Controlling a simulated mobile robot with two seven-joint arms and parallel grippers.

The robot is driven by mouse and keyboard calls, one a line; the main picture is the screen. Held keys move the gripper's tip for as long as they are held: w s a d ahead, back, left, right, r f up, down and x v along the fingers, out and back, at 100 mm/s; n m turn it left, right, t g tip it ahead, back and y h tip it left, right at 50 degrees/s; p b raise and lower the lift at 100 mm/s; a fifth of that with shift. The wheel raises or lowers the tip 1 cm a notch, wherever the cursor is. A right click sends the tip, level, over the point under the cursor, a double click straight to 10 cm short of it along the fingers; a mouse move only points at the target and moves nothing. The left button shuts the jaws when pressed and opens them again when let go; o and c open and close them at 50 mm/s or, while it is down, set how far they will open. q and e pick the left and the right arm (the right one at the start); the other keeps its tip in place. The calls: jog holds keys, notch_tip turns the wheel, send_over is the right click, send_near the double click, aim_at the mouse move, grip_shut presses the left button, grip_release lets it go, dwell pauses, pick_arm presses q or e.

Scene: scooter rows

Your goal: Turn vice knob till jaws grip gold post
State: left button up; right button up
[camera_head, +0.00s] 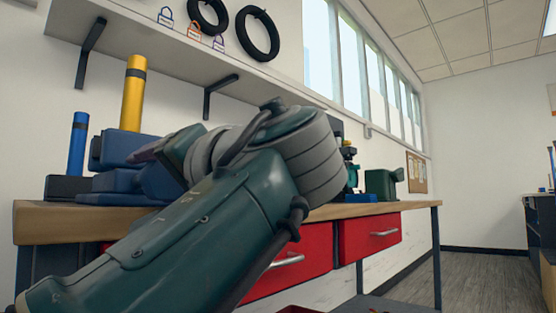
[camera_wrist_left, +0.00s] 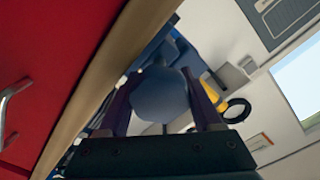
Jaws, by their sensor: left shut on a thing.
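The blue vice (camera_head: 118,150) stands on the wooden bench at the left in the head view. The gold post (camera_head: 133,95), with a dark band, stands upright at the vice; it also shows in the wrist view (camera_wrist_left: 208,89). The round blue-grey vice knob (camera_wrist_left: 158,95) fills the middle of the wrist view. My left gripper (camera_head: 160,149) reaches the vice from the front, and its two purple fingers lie on either side of the knob, shut on it. My forearm hides part of the vice and the knob in the head view. I cannot tell whether the jaws touch the post. My right gripper is not in view.
A blue post (camera_head: 77,145) on a dark block (camera_head: 68,187) stands left of the vice. The bench (camera_head: 60,222) has red drawers (camera_head: 370,238) below. A green object (camera_head: 381,184) stands at its far end. A wall shelf (camera_head: 170,55) hangs above.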

pick_arm(q)
jog(key=shift+m+p, duration=0.3)
jog(key=o, duration=1.4)
jog(key=shift+f, duration=0.1)
jog(key=shift+c, duration=0.2)
